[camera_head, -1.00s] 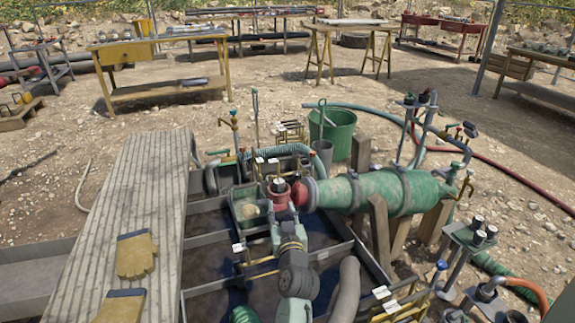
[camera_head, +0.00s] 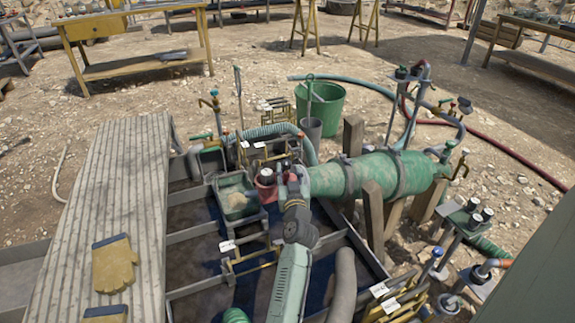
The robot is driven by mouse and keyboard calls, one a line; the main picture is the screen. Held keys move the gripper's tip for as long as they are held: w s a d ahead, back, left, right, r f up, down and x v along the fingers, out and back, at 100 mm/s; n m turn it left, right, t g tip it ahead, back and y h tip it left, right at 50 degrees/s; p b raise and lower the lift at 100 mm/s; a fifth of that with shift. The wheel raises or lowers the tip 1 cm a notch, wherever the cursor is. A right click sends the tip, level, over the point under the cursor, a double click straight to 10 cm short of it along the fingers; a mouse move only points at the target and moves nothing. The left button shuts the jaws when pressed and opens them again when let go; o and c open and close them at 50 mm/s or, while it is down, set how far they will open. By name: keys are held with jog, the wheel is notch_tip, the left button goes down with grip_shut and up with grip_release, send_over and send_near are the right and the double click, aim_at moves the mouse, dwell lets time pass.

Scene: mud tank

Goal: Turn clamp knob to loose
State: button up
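My gripper (camera_head: 291,178) is at the far end of my arm, at the left end of the green tank (camera_head: 375,175). It is small and seen from behind, so its fingers and any grip cannot be made out. A red fitting (camera_head: 266,193) with dark caps on top is just left of it, beside a green tray (camera_head: 234,182). I cannot single out the clamp knob with certainty; the area at the tank's left end is largely hidden behind my gripper and wrist.
Dark mud-pit compartments with metal dividers (camera_head: 198,232) lie under my arm. A ribbed walkway (camera_head: 122,205) with yellow gloves (camera_head: 113,265) is at left. Wooden posts (camera_head: 373,212) hold the tank. A green bucket (camera_head: 322,108), hoses and valve stands surround it. Open gravel is behind.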

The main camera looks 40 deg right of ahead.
aim_at(287, 166)
jog(key=shift+x, duration=1.55)
grip_shut()
